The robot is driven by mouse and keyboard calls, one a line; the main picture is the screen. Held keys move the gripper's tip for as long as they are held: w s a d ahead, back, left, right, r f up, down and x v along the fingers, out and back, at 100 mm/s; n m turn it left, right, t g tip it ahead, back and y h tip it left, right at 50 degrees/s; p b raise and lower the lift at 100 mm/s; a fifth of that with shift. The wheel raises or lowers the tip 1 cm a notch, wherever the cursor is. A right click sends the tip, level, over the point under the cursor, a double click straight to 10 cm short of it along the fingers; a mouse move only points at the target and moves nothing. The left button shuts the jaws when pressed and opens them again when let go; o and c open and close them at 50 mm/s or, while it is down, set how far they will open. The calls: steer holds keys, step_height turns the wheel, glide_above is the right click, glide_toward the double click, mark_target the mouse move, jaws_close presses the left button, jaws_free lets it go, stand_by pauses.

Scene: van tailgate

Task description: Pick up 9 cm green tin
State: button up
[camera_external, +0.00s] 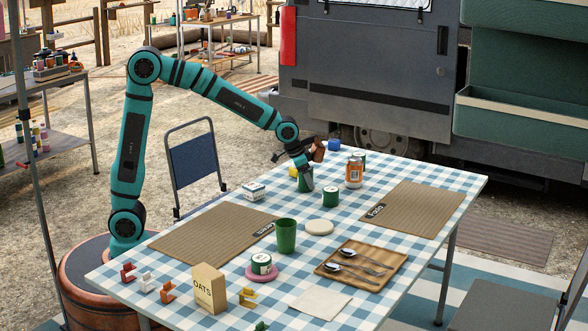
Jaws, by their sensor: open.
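Several green tins with pale tops or labels stand upright on the checked table. One tin (330,197) stands in the middle of the far half. Another tin (261,263) stands on a pink round coaster (261,277) near the front. A third tin (360,158) is partly hidden behind an orange-labelled can (353,173). I cannot tell which is 9 cm. My gripper (305,181) is open and points down at the far left of the table, left of the middle tin. A green object (306,184) shows right at its fingers; they partly cover it, and contact cannot be told.
A green cup (286,236), a cream disc (319,227) and a wooden tray with cutlery (345,277) stand nearby. Two brown placemats (213,240) (416,208) lie flat. An oats box (208,289) stands in front. A blue chair (193,163) is behind the table.

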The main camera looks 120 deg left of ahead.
steer(key=c, duration=1.1)
steer(key=shift+c, duration=0.2)
steer(key=shift+r, duration=0.1)
